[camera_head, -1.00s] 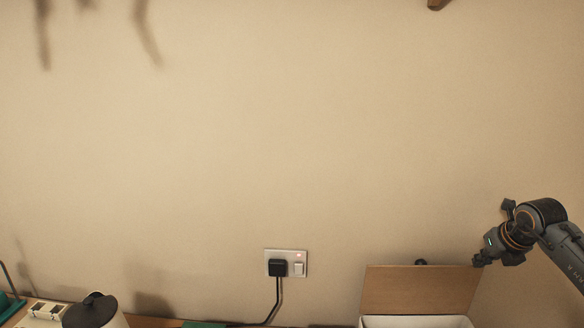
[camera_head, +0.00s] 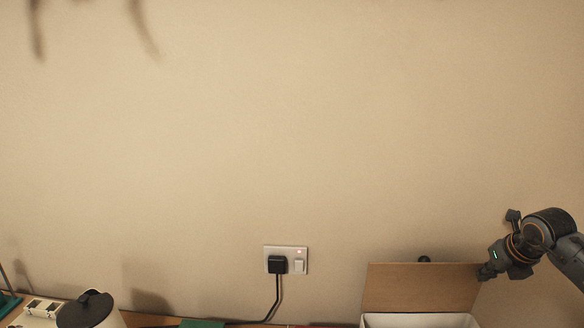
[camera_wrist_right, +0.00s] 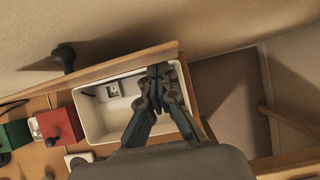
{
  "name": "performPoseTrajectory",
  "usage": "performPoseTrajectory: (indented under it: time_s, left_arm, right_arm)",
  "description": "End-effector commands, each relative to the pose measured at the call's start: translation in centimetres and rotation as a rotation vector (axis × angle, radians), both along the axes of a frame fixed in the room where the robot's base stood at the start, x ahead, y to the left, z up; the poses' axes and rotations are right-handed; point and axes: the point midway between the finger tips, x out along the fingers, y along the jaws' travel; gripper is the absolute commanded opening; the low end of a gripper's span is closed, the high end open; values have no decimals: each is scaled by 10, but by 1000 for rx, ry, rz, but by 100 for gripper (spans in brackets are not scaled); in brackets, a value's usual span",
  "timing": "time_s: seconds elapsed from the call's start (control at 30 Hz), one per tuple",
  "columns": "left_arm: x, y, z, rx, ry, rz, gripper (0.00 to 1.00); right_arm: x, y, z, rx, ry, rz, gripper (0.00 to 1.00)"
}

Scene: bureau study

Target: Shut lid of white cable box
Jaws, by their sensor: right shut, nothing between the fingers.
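The white cable box (camera_head: 418,321) stands at the bottom right of the head view, cut off by the frame edge. Its brown wooden lid (camera_head: 420,287) stands raised at the back of the box, near the wall. The box also shows in the right wrist view (camera_wrist_right: 93,121), open at the top, with a white socket piece and dark cable inside. My right gripper (camera_head: 484,274) is shut and empty at the right edge of the lid; whether it touches the lid is unclear. In the wrist view its fingertips (camera_wrist_right: 158,72) lie over the box's right part. My left gripper is not visible.
A black plug (camera_head: 278,265) sits in a wall socket, its cord running down. A black-lidded jar (camera_head: 88,311) stands at bottom left. In the wrist view, a red block (camera_wrist_right: 58,126) and a green block (camera_wrist_right: 14,135) stand left of the box. A black knob (camera_wrist_right: 64,55) is behind the lid.

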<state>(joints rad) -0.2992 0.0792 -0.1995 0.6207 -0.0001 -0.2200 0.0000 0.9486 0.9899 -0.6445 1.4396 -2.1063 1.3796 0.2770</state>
Motion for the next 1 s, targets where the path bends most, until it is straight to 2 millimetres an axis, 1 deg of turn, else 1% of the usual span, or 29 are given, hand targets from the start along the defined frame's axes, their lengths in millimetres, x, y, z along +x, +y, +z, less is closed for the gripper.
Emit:
performPoseTrajectory:
  time_s: [0.03, 0.5, 0.6, 0.87, 1.0]
  left_arm:
    - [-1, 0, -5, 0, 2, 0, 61]
    - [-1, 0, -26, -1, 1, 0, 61]
    - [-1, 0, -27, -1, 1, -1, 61]
    - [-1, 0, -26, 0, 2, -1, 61]
    - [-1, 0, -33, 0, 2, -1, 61]
  right_arm:
    - [-4, -2, -1, -2, -7, -2, 0]
    - [-42, -1, 0, -5, -20, -3, 0]
    - [-46, 0, 1, -5, -20, -2, 0]
    - [-46, 0, 2, -3, -21, -2, 0]
    - [-52, 0, -2, -4, -22, -4, 0]
